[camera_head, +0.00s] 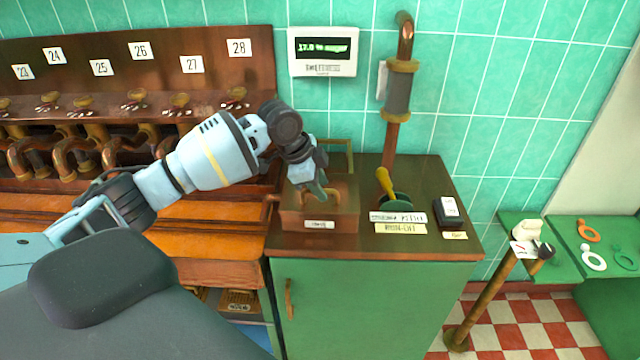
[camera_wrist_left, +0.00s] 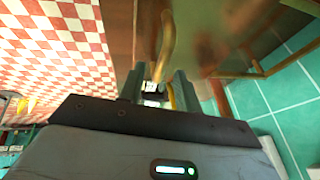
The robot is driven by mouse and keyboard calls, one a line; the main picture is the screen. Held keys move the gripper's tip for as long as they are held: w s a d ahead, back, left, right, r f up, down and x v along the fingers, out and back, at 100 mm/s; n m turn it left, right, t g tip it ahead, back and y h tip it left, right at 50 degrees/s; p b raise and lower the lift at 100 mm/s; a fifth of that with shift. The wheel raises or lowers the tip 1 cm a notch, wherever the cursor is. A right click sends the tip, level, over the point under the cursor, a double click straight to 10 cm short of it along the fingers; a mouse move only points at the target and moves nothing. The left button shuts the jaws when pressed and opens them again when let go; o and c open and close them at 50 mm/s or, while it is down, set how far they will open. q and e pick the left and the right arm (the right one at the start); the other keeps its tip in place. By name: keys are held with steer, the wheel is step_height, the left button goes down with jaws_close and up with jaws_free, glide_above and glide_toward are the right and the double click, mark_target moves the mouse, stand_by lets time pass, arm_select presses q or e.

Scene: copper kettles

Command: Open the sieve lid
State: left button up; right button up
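A brown wooden box (camera_head: 345,212) with a white label on its front stands on the counter in the head view; I take it for the sieve. A thin brass frame (camera_head: 350,150) rises behind it and also shows in the left wrist view (camera_wrist_left: 240,75). My left gripper (camera_head: 322,193) points down over the box and hides part of its top. In the left wrist view my gripper's fingers (camera_wrist_left: 161,85) are apart, with a curved brass bar (camera_wrist_left: 166,40) just beyond them. I cannot tell whether they touch it. My right gripper is out of view.
The counter (camera_head: 420,180) also carries a yellow-handled lever (camera_head: 385,181) and a small black device (camera_head: 446,210) right of the box. A brass pipe (camera_head: 391,150) rises behind. A wooden rack (camera_head: 150,60) with numbered labels stands left.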

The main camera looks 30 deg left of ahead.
arm_select(q)
steer(key=shift+c, duration=0.3)
jaws_close()
